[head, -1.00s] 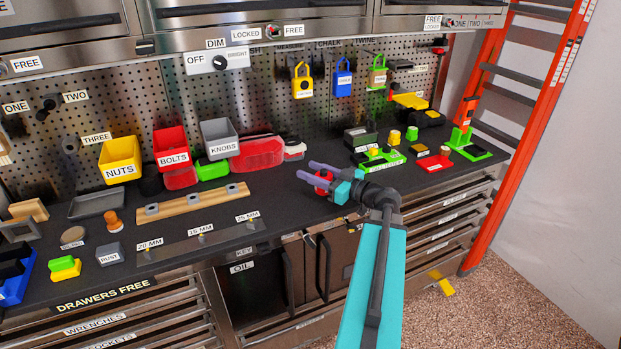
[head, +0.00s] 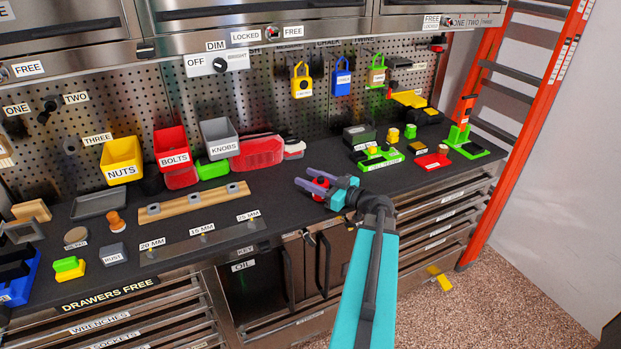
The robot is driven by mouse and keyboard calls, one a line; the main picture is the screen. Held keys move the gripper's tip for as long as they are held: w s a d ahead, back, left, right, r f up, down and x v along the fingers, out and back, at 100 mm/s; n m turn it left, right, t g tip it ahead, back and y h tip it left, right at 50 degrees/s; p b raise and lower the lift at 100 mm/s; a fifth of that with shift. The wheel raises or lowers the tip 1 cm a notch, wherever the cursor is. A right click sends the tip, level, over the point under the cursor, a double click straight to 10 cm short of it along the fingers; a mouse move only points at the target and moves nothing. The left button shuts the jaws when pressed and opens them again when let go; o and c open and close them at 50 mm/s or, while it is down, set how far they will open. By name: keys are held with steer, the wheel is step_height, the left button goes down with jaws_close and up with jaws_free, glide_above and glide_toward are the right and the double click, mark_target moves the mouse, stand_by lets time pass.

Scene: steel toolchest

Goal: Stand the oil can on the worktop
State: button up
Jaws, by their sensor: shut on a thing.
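A small red object, which looks like the oil can (head: 320,194), is between the fingers of my gripper (head: 312,186). My gripper is shut on it, over the front part of the dark worktop (head: 285,205). The fingers and wrist hide part of the can. It looks roughly upright and low over the worktop; I cannot tell whether its base touches. The cupboard labelled OIL (head: 243,266) is below the worktop, with a dark front or interior.
A wooden rail (head: 195,201) and a ruler-like strip with size labels (head: 205,239) lie to the left. A green tray (head: 380,160) and a red tray (head: 433,161) lie to the right. Bins for nuts, bolts and knobs stand behind. The worktop around the can is fairly clear.

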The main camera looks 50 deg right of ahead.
steer(key=shift+f+b, duration=0.15)
steer(key=shift+b, duration=0.15)
steer(key=o, duration=1.1)
steer(key=shift+r+p, duration=0.25)
steer(key=shift+p, duration=0.2)
steer(key=shift+s+d+f+b, duration=0.1)
steer(key=shift+s+d+b, duration=0.4)
steer(key=shift+s, duration=1.5)
steer(key=shift+s+d+r+b, duration=0.1)
steer(key=shift+s+b, duration=0.75)
steer(key=shift+s, duration=1.1)
steer(key=shift+s+d+f+b, duration=0.2)
steer(key=shift+s+b, duration=0.45)
steer(key=shift+s, duration=1.35)
steer(key=shift+r, duration=0.1)
